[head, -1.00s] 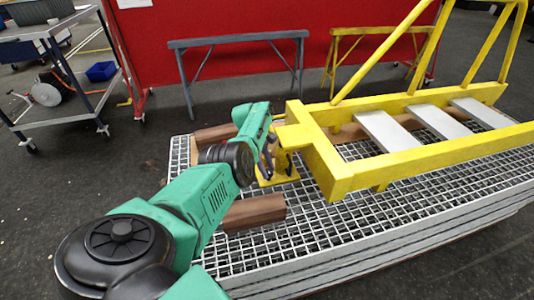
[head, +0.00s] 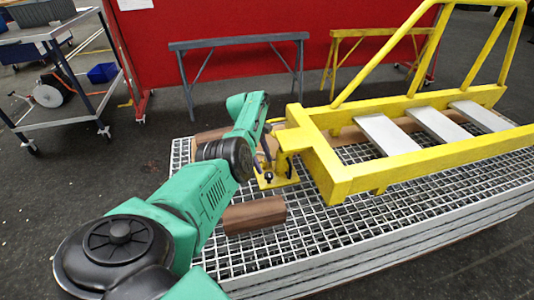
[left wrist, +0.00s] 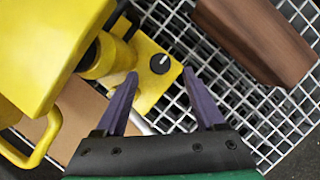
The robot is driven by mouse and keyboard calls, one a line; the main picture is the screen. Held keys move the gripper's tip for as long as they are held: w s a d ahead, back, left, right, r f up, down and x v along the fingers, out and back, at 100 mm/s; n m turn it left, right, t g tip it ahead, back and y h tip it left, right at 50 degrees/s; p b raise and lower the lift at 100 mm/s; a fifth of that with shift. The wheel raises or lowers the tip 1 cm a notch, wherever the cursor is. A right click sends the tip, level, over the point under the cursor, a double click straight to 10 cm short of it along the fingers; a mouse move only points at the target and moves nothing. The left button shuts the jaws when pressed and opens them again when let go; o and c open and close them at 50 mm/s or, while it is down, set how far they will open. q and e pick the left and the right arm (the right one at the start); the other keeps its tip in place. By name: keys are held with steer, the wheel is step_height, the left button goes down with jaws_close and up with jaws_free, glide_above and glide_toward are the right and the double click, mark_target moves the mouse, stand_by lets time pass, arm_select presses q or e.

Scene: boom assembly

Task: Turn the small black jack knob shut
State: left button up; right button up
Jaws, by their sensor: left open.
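The small black jack knob (left wrist: 159,63) has a white mark on top and sits on the yellow base of the jack (left wrist: 150,93). It also shows in the head view (head: 268,178), on the jack base (head: 286,181) under the end of the yellow boom (head: 340,176). My left gripper (left wrist: 160,73) is open and empty. In the left wrist view its two purple fingertips lie on either side of the knob in the picture, apart from it; the exact height gap cannot be told. In the head view its fingers (head: 265,160) are partly hidden by my wrist.
A brown wood block (head: 254,215) lies on the grating table (head: 300,240) near the jack; it also shows in the left wrist view (left wrist: 258,38). The yellow boom body (left wrist: 55,45) rises close to the left of my fingers.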

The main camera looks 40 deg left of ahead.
arm_select(q)
steer(key=v, duration=0.9)
steer(key=shift+r+b, duration=0.3)
steer(key=shift+b, duration=0.05)
steer(key=shift+a, duration=0.1)
